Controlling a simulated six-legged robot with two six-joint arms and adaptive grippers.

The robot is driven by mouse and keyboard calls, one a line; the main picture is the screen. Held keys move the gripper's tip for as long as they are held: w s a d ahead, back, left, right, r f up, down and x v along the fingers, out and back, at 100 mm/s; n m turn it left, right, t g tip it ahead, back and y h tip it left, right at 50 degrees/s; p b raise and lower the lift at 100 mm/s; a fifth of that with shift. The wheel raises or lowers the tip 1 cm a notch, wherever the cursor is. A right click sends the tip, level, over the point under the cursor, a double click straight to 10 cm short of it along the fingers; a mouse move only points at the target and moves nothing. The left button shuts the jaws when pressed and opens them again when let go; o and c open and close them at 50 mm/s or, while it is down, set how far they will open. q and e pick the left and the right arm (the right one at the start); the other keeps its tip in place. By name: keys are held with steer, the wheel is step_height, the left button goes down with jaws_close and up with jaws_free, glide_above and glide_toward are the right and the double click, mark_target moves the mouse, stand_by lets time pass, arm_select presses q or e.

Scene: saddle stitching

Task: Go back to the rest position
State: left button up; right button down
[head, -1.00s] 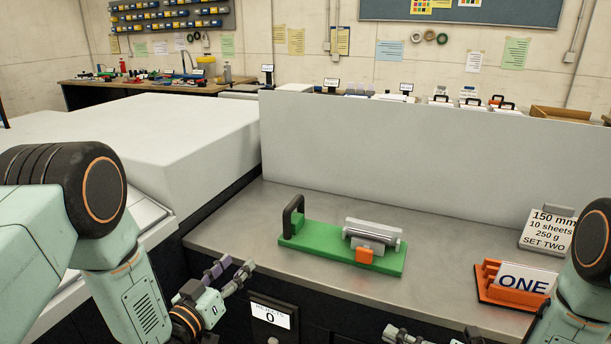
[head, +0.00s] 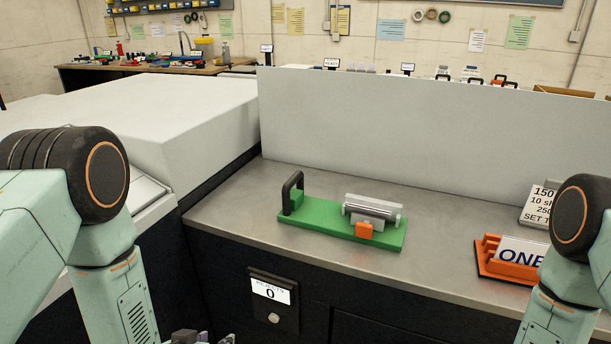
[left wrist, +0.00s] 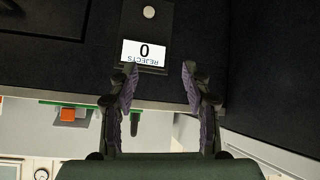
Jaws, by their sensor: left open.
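My left gripper (left wrist: 160,85) is open in the left wrist view, its two fingers apart with nothing between them. Beyond the fingertips is the dark cabinet front with a display reading 0 (left wrist: 145,53). In the head view only the top of my left gripper (head: 203,338) shows at the bottom edge, in front of the bench. My right arm comes in at the right edge of the head view; its gripper is out of view.
A green base (head: 325,220) with a black handle, a metal roller and an orange block lies on the grey bench (head: 430,255). An orange holder (head: 493,263) with a card stands at the right. The display reading 0 (head: 270,291) is on the cabinet front. A pale partition (head: 400,135) stands behind.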

arm_select(q)
steer(key=s+a+f+g+y+b, duration=0.1)
steer(key=s+f+g+b, duration=0.3)
steer(key=s, duration=1)
steer(key=s+a+f+n+g+y+b, duration=0.1)
steer(key=s+f+g+b, duration=0.4)
steer(key=s+f, duration=0.6)
steer(key=s+a+b, duration=0.1)
steer(key=s, duration=0.3)
steer(key=shift+a+f+n+g+b, duration=0.2)
steer(key=shift+a+n+g+b, duration=0.1)
steer(key=shift+a+b, duration=0.1)
arm_select(e)
steer(key=s+d+f+m+g+h, duration=0.1)
steer(key=s+f+m+g, duration=0.3)
steer(key=s, duration=0.7)
steer(key=s+f+m+g+h, duration=0.4)
steer(key=s+f+m, duration=0.2)
steer(key=s, duration=0.5)
steer(key=shift+s+d+f, duration=0.3)
steer(key=shift+d+f, duration=0.05)
steer(key=shift+f, duration=0.2)
arm_select(q)
steer(key=shift+r, duration=0.15)
arm_select(e)
steer(key=shift+s+r, duration=0.1)
steer(key=shift+r, duration=0.05)
